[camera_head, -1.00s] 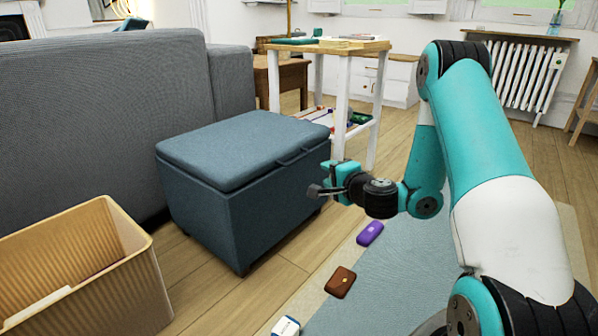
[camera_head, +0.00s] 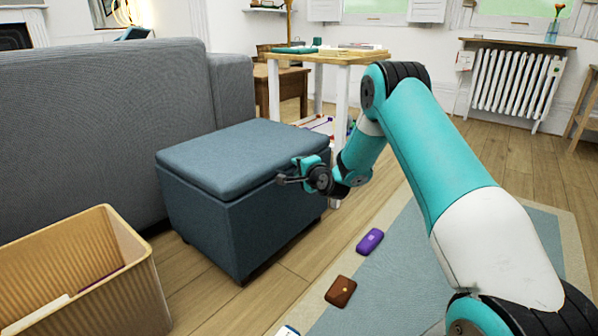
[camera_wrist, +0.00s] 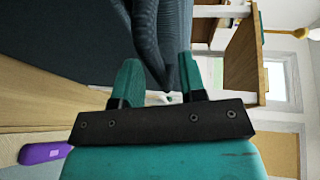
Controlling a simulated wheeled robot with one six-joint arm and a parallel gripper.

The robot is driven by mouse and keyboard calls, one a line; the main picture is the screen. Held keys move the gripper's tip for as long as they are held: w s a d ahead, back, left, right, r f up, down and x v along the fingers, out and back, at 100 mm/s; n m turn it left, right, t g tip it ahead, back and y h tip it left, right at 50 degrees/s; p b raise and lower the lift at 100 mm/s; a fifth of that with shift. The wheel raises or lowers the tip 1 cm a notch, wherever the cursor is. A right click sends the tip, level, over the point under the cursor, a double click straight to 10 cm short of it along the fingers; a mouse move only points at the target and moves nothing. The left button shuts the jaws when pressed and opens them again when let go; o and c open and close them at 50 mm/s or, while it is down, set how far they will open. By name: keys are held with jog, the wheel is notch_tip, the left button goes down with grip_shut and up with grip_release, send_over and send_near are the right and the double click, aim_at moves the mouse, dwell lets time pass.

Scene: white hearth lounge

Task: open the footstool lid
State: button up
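The footstool (camera_head: 235,220) is a blue-grey fabric box beside the sofa. Its padded lid (camera_head: 235,155) lies flat and closed on top. My gripper (camera_head: 290,173) is at the lid's front edge, toward the right corner, and covers the place of the pull strap. In the wrist view its two teal fingers (camera_wrist: 158,70) stand apart. The ridged lid edge (camera_wrist: 170,35) runs down into the gap between them. I cannot tell whether the fingers touch it. The dark footstool body also fills the upper left of the wrist view (camera_wrist: 55,45).
A ribbed tan bin (camera_head: 105,290) stands at the front left. The grey sofa (camera_head: 100,120) is behind the footstool. A white-legged table (camera_head: 342,100) stands behind it. A purple case (camera_head: 370,241) and brown wallet (camera_head: 341,291) lie on the floor and rug in front.

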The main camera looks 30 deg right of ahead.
jog(key=shift+w, duration=0.4)
grip_shut()
jog(key=shift+d+r, duration=0.1)
